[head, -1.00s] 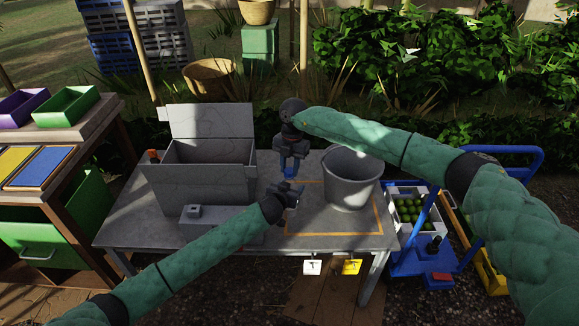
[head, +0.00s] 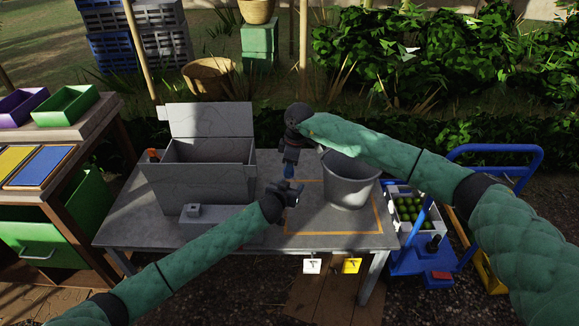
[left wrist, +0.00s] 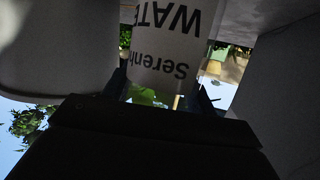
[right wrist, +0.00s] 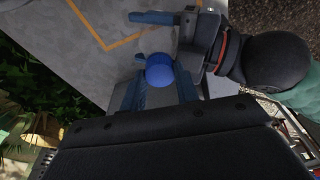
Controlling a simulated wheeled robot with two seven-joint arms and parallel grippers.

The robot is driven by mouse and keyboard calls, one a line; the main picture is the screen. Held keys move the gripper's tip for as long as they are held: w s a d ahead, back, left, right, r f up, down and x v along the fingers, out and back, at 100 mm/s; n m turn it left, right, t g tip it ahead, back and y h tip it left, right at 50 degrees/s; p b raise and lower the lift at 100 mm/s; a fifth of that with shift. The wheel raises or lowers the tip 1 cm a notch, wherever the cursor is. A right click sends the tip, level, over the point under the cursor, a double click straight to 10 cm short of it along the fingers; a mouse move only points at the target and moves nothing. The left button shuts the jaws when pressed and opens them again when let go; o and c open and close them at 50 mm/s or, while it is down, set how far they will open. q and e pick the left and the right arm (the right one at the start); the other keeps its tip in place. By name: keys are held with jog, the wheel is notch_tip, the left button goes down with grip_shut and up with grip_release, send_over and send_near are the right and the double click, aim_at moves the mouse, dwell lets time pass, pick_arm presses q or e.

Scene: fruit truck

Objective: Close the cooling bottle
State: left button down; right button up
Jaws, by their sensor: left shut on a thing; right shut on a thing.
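A white bottle with dark lettering (left wrist: 170,45) stands between the fingers of my left gripper (head: 293,192) in the left wrist view. That gripper is shut on the bottle, low over the table. My right gripper (head: 289,165) points down just above it and is shut on the round blue cap (right wrist: 160,70). The cap also shows as a small blue spot in the head view (head: 288,174). In the right wrist view the cap hides the bottle's neck, so I cannot tell how it sits on the bottle.
A grey open box with a raised lid (head: 200,185) stands left on the grey table (head: 125,225). A grey bucket (head: 349,185) stands close to the right of my grippers, inside an orange outline. A blue cart (head: 415,262) with green fruit stands beyond the table's right edge.

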jog(key=a+m, duration=0.1)
jog(key=m, duration=0.1)
jog(key=shift+s+a+r+m+t, duration=0.1)
jog(key=shift+a+r+m+t, duration=0.2)
jog(key=shift+a+m, duration=0.1)
jog(key=shift+r, duration=0.1)
dwell(0.6)
jog(key=o, duration=0.9)
jog(key=shift+d, duration=0.15)
jog(key=shift+d+r, duration=0.1)
jog(key=shift+r, duration=2.05)
